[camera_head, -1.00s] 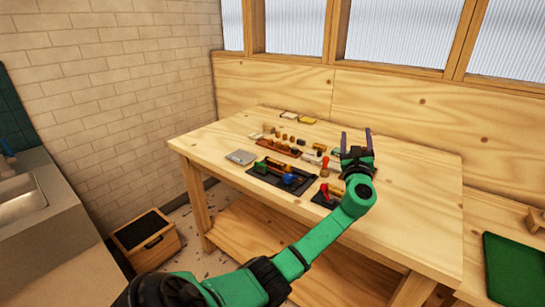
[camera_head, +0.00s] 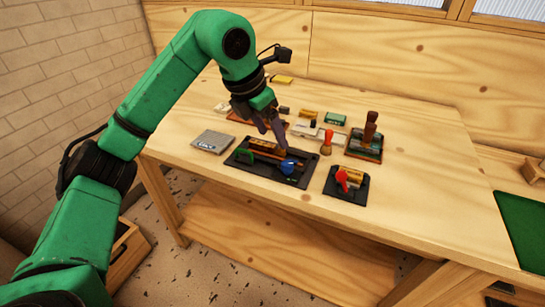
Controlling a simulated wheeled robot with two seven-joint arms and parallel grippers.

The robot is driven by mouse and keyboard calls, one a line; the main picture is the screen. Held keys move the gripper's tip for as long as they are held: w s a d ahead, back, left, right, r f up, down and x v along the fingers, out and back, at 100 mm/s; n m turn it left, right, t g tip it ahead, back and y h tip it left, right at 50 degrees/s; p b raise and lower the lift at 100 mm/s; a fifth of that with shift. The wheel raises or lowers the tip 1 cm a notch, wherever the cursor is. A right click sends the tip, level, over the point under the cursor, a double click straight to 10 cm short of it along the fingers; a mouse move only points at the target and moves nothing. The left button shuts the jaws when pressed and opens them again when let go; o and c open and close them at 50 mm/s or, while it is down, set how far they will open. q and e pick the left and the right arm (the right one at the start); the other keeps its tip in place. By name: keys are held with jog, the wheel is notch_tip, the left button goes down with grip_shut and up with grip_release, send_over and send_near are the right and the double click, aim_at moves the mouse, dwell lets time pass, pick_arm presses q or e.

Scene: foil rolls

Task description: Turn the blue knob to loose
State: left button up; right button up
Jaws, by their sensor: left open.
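The blue knob (camera_head: 287,166) sits on the right part of a black tray-like base (camera_head: 262,174) near the front of the wooden table. A green part (camera_head: 245,155) is at the left of the same base, and an orange-brown bar lies between them. My left gripper (camera_head: 272,137) hangs fingers-down just above and behind the base, up and to the left of the blue knob. Its dark fingers are apart, with nothing seen between them. The knob's markings are too small to read. My right gripper is not in view.
A black base with a red knob (camera_head: 343,177) stands to the right. Behind it are a red-orange handled tool (camera_head: 326,143) and a brown-handled stamp (camera_head: 371,129). A grey plate (camera_head: 212,141) lies left. The table's right side is clear.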

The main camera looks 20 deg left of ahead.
aim_at(286, 163)
pick_arm(q)
jog(key=p+x, duration=0.1)
jog(key=x, duration=1.1)
jog(key=shift+w+d+f, duration=0.15)
jog(key=shift+d+f, duration=0.05)
jog(key=shift+f, duration=0.05)
grip_shut()
